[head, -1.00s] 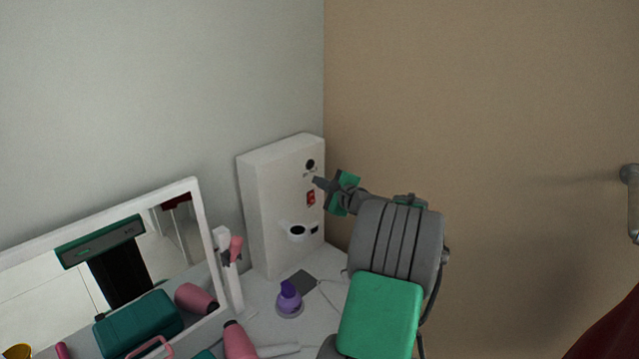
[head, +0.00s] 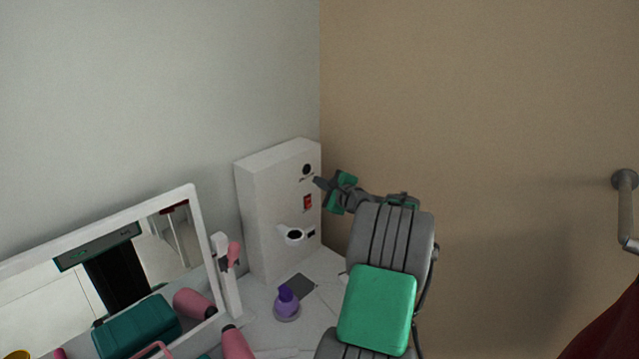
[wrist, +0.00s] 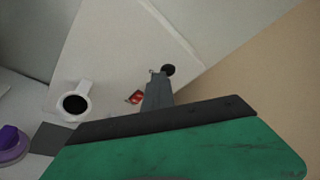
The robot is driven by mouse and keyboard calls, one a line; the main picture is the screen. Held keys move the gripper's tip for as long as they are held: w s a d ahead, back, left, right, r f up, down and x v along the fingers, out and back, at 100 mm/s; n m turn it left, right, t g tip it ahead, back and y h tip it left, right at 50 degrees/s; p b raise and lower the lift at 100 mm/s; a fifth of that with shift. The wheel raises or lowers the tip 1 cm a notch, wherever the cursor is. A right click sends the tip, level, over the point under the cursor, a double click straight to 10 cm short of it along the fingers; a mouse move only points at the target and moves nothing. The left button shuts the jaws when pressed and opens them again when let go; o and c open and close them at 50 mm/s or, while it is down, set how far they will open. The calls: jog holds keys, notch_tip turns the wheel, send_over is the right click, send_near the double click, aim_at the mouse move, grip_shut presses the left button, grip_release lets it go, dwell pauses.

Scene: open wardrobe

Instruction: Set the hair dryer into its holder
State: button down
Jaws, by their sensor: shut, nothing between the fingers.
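A pink hair dryer (head: 236,342) lies on the counter at the bottom of the head view, partly cut off by the frame edge. A white panel box (head: 262,205) stands in the corner with a white ring-shaped holder (head: 291,235) on its front; the ring (wrist: 75,104) looks empty in the wrist view. My gripper (head: 319,183) is shut and empty, in front of the box near a red switch (head: 307,202) and a black knob (head: 306,169). In the wrist view the fingers (wrist: 155,83) point toward the knob (wrist: 168,70). I cannot tell whether they touch the box.
A white-framed mirror (head: 205,240) stands at left, reflecting the counter items. A small pink item (head: 234,252) is on a white post beside it. A grey wall rail (head: 627,210) is at far right.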

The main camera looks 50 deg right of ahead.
jog(key=w+d+m+h+p, duration=0.1)
jog(key=w+d+m, duration=0.1)
jog(key=w+d, duration=0.2)
jog(key=shift+d+g+p, duration=0.3)
jog(key=shift+d+p, duration=0.1)
jog(key=shift+d, duration=1.5)
dwell(0.4)
jog(key=c, duration=2.2)
grip_release()
jog(key=c, duration=1.7)
grip_release()
jog(key=b+v, duration=0.3)
jog(key=v, duration=0.4)
jog(key=shift+s+a, duration=0.15)
jog(key=shift+s, duration=0.25)
